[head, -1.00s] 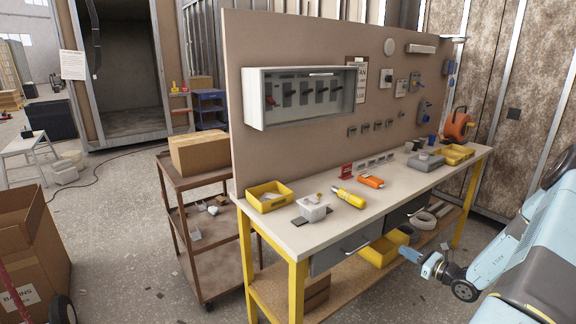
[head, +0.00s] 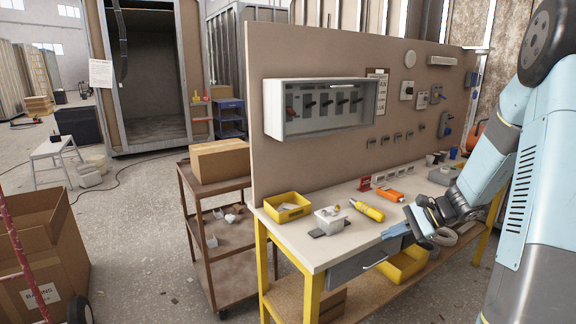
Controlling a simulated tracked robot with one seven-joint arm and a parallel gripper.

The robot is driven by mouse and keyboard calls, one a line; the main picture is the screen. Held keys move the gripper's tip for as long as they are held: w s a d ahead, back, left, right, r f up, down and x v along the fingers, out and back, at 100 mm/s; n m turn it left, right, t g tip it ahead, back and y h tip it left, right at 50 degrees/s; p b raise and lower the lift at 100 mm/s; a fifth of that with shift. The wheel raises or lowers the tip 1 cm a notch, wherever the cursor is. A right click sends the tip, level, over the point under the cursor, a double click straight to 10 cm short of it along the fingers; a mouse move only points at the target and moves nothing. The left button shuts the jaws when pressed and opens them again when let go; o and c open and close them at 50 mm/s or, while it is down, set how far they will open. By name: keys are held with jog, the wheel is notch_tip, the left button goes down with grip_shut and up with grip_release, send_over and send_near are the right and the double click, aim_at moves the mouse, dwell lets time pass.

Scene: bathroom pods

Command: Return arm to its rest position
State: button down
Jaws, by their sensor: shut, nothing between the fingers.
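My arm (head: 512,180) rises on the right side of the head view, light blue and grey, and bends down to the left. My gripper (head: 391,233) is at its lower left end, beside the front edge of the workbench (head: 297,243) in the picture. Its blue fingers are shut with nothing between them. I cannot tell its exact height or gap from the bench. The arm hides part of the bench's right end and of the board behind it.
A yellow bin (head: 287,207), a yellow tool (head: 367,211) and an orange tool (head: 389,196) lie on the bench. A glass-fronted switch box (head: 330,106) hangs on the board. A brown cart (head: 216,227) and cardboard boxes (head: 42,250) stand left. Open floor lies between.

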jog(key=s+a+r+n+t+h, duration=0.1)
jog(key=s+a+r+n+h, duration=0.1)
jog(key=s+r+n+h, duration=0.3)
jog(key=s+a+r+n+t+h, duration=0.2)
jog(key=s+r+n+h, duration=0.3)
jog(key=s+r, duration=0.9)
jog(key=s+a+n, duration=0.1)
jog(key=s+n, duration=0.2)
jog(key=s, duration=0.2)
jog(key=shift+s+r+h, duration=0.2)
jog(key=shift+h, duration=0.2)
